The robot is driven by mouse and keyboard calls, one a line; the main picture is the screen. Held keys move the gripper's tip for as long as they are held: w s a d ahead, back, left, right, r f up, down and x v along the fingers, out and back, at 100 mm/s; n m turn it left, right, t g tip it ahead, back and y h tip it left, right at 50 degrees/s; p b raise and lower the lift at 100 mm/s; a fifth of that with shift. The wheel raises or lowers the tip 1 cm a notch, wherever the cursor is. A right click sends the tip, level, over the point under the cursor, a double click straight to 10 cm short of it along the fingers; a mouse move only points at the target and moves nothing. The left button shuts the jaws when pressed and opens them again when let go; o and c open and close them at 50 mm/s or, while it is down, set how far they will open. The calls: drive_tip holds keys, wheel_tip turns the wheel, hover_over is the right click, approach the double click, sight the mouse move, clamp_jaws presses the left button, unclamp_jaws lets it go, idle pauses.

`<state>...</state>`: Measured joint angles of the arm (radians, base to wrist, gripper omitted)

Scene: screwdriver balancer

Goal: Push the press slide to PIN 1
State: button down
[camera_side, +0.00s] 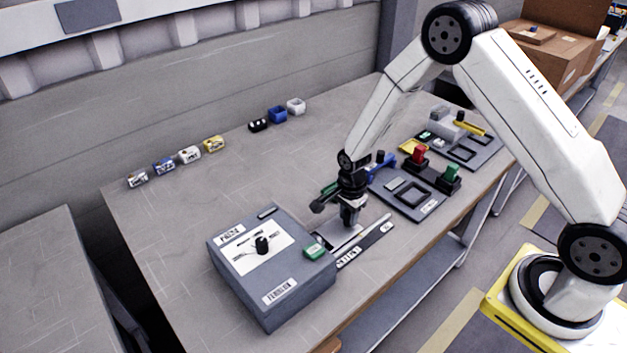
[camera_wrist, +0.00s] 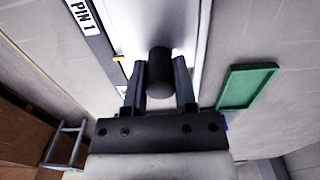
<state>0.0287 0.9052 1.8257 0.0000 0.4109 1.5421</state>
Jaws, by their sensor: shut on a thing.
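The press slide (camera_wrist: 150,22) is a pale plate in a track beside a dark strip with a white PIN 1 label (camera_wrist: 82,14). A black knob (camera_wrist: 158,74) stands up from it. My gripper (camera_wrist: 160,66) has a finger on each side of the knob and is shut on it. A small yellow mark (camera_wrist: 118,58) lies beside the strip, below the PIN 1 label in the wrist view. In the side view my gripper (camera_side: 350,215) points down over the slide (camera_side: 338,236), just right of the grey press box (camera_side: 275,290), and hides the knob.
A green tray (camera_wrist: 247,86) lies beside the track in the wrist view. The box carries a black dial (camera_side: 262,244) and a green button (camera_side: 314,247). Several small parts line the back.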

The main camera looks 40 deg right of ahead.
sight(336, 232)
drive_tip(key=shift+a, duration=2.2)
drive_tip(key=shift+d, duration=0.2)
drive_tip(key=shift+c, duration=1.6)
unclamp_jaws()
wheel_tip(336, 232, up, 7)
